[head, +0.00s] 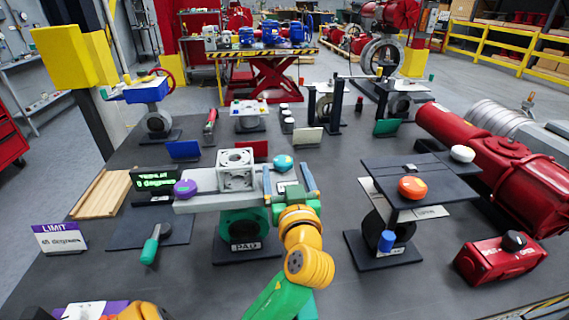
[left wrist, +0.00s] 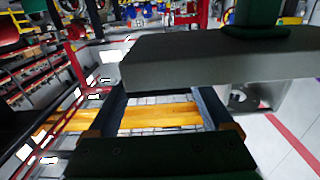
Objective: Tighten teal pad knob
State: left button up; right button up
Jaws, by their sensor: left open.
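The teal knob (head: 283,163) stands at the right end of the grey plate (head: 200,202) on the green PAD valve (head: 243,222). My left gripper (head: 286,172) is open, with its two fingers pointing away. In the head view the knob shows between its fingertips; I cannot tell whether they are around it or short of it. In the left wrist view the open fingers (left wrist: 165,115) are below the grey plate edge (left wrist: 205,60) in the picture, with nothing seen held between them. The knob is not distinguishable there.
A white box bracket (head: 236,168) and a purple knob (head: 185,188) are on the same plate, left of the gripper. An orange knob (head: 412,187) tops the dark stand at right. A green-handled tool (head: 150,248) lies at left. Bare table lies around the PAD base.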

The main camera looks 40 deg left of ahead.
pick_arm(q)
jog(key=shift+x, duration=1.15)
jog(key=shift+s+d, duration=0.15)
jog(key=shift+d, duration=0.05)
jog(key=shift+c, duration=0.6)
grip_shut()
jog(key=m+t+h, duration=0.2)
jog(key=m+t+h+p, duration=0.1)
jog(key=shift+s+a, duration=0.25)
jog(key=shift+o, duration=0.6)
grip_release()
jog(key=shift+w, duration=0.1)
jog(key=shift+f, duration=0.1)
